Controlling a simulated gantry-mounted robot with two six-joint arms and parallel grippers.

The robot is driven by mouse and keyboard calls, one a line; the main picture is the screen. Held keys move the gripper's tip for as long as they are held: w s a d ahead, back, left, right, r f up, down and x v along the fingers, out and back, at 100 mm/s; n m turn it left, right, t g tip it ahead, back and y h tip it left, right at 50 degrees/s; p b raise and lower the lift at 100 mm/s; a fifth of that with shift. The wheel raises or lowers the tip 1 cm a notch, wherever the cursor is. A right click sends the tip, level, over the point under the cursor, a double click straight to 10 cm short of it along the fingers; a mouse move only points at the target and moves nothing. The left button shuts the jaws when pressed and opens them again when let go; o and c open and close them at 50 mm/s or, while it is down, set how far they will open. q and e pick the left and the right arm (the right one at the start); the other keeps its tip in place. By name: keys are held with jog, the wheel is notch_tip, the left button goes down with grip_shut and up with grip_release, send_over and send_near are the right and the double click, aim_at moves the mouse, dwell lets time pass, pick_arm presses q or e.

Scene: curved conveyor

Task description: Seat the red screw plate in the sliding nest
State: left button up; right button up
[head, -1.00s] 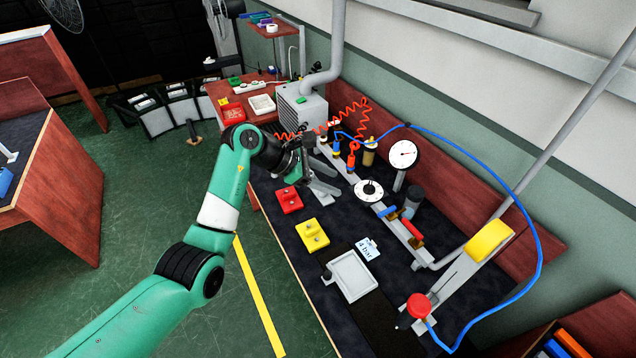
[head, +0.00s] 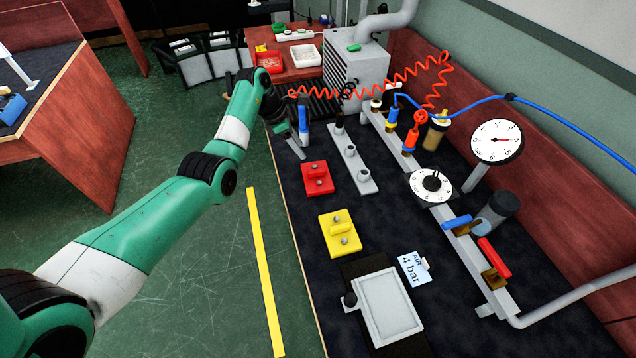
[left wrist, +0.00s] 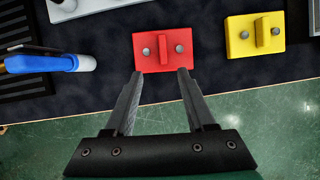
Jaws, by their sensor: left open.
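The red screw plate (head: 317,178) lies flat on the dark bench top near its left edge, with a raised red rib and two grey screw heads. It also shows in the left wrist view (left wrist: 162,50), just beyond the fingertips. My left gripper (left wrist: 160,72) is open and empty, its fingers pointing at the plate's near edge. In the head view my left gripper (head: 299,148) is partly hidden, behind the plate at the bench edge. A grey rectangular tray (head: 417,324) with a black knob, apparently the sliding nest, sits empty at the front. My right gripper is not in view.
A yellow screw plate (head: 339,233) lies between the red plate and the tray. A grey bar with pegs (head: 354,161) stands right of the red plate. A blue-and-white tool (head: 303,127) is close to my left gripper. Valves and gauge (head: 497,142) line the right.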

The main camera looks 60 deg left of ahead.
pick_arm(q)
jog(key=b, duration=0.4)
send_over(316, 171)
jog(key=s+a, duration=0.1)
jog(key=s, duration=0.1)
notch_tip(316, 171, down, 6)
jog(key=shift+s+a+r, duration=0.15)
jog(key=b+x, duration=0.1)
jog(key=x, duration=0.1)
jog(key=b+x, duration=0.1)
jog(key=b, duration=0.1)
jog(key=b+x, duration=0.1)
jog(key=x, duration=0.1)
jog(key=shift+d+f, duration=0.25)
jog(key=shift+d, duration=0.1)
jog(key=shift+r, duration=0.15)
grip_shut()
